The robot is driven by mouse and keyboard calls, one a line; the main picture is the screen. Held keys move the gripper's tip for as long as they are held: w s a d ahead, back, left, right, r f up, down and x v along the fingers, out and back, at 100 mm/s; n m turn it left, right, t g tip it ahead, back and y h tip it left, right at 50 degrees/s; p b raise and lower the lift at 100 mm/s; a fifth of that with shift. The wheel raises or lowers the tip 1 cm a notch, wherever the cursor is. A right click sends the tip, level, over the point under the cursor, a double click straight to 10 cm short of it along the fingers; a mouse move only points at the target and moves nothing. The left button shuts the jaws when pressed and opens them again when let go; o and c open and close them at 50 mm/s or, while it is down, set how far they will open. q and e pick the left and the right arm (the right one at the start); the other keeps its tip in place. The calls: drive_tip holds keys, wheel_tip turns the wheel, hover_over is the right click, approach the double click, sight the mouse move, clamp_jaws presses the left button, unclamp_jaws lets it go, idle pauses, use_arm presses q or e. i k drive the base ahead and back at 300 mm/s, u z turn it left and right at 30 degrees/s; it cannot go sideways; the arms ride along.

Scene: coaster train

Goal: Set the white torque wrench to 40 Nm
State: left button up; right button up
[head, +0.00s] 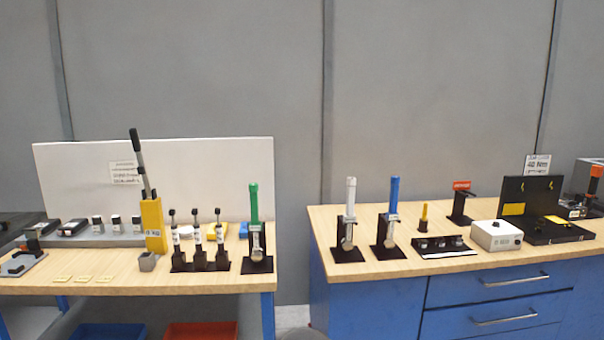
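The white torque wrench (350,197) stands upright in a dark stand (348,255) at the left end of the right workbench. Its handle points up, and a grey metal part shows low on it. Its setting scale is too small to read. A blue wrench (393,197) stands in a like stand just to its right. A green wrench (254,204) stands at the right end of the left bench. Neither of my grippers shows in the head view.
A gap separates the left bench (220,284) from the right bench (316,212). Right of the blue wrench are a yellow-handled tool (424,214), a white box (496,236) and an open black case (540,236). A yellow block with a lever (153,222) stands on the left bench.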

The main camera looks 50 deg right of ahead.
sight(350, 180)
drive_tip(key=z, duration=0.5)
drive_tip(key=i, duration=1.6)
drive_tip(key=z, duration=0.9)
drive_tip(key=k, duration=0.9)
drive_tip(key=z, duration=0.2)
drive_tip(key=i, duration=0.95)
drive_tip(key=u, duration=0.1)
